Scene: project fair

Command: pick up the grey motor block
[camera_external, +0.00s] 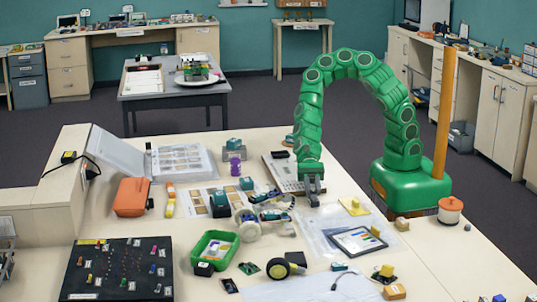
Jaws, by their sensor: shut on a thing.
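My gripper (314,198) hangs at the end of the green arm, pointing down over the middle of the near table. Its dark fingers are shut on a small grey thing, which I take to be the grey motor block; the fingers hide most of it. I cannot tell whether it touches the table or hangs just above. A pale grey flat board (284,177) lies just left of the gripper.
A wheeled model (262,218) stands left of the gripper. A clear plastic sheet (318,232) and a tablet (359,241) lie in front. A green tray (214,250), orange case (131,197) and black pegboard (118,268) are further left. An orange post (443,115) rises beside my base.

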